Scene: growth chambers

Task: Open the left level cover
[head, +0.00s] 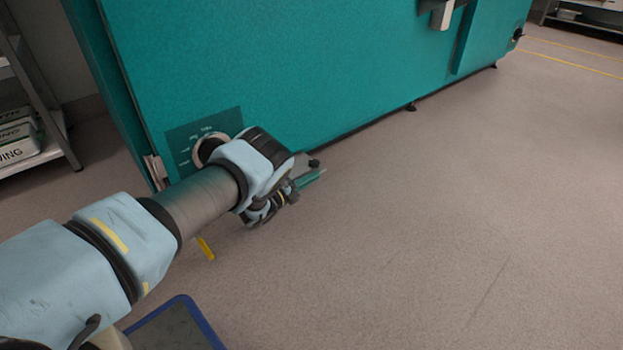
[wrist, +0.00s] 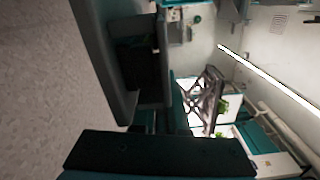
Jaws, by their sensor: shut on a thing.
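A large teal cabinet (head: 285,70) fills the upper part of the head view. A darker teal panel (head: 180,143) with small white markings sits low on its left end, with a pale round ring (head: 207,148) on it. My gripper (head: 300,178) is in front of this panel, low over the floor, shut on a thin teal piece (head: 312,178). I cannot tell whether this piece is the left level cover. My arm hides part of the panel. In the wrist view a dark flat slab (wrist: 160,155) lies across the bottom, very close to the camera.
A metal shelf rack (head: 45,95) with boxes stands at the left. A blue-rimmed tray-like surface (head: 185,312) is at the bottom. The grey floor (head: 440,220) at the right is clear. The wrist view is turned sideways and shows a white wall (wrist: 265,80).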

